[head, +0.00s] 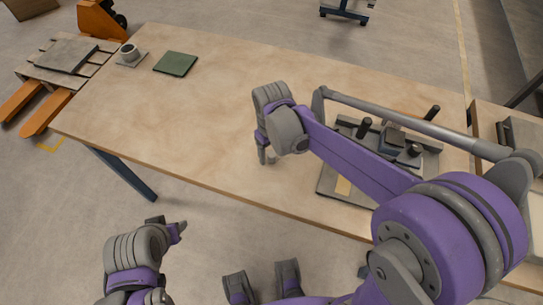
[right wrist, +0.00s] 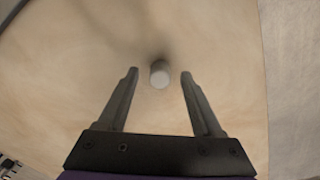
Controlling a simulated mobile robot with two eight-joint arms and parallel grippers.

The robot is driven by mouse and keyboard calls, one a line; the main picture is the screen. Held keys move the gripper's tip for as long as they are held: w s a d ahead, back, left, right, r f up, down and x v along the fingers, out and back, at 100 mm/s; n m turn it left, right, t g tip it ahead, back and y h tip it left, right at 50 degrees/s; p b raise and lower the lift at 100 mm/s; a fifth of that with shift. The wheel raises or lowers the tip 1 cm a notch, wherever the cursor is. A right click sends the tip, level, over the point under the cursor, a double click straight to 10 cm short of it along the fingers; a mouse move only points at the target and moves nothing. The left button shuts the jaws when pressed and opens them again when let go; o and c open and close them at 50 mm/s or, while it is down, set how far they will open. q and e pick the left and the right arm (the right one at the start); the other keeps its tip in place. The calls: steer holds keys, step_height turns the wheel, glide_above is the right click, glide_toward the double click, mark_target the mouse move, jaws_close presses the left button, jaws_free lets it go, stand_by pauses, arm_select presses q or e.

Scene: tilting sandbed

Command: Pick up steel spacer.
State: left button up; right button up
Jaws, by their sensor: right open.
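In the right wrist view, the steel spacer (right wrist: 160,76) is a small upright grey cylinder with a pale round top. It stands on the wooden table (head: 200,120), between the fingertips and slightly beyond them. My right gripper (right wrist: 158,75) is open and empty, with a gap on both sides of the spacer. In the head view my right gripper (head: 267,156) points down near the table's front edge, and I cannot make out the spacer there. My left gripper (head: 172,226) is off the table's front edge at lower left; its jaw opening is unclear.
A grey fixture plate (head: 326,184) with black posts is partly behind my right arm. A grey ring-shaped part (head: 129,51) and a green square mat (head: 176,63) lie at the far left. An orange pallet jack (head: 42,112) stands beside the table. The table's middle is clear.

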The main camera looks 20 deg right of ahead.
steer(key=shift+f, duration=0.1)
steer(key=shift+c, duration=0.2)
jaws_close()
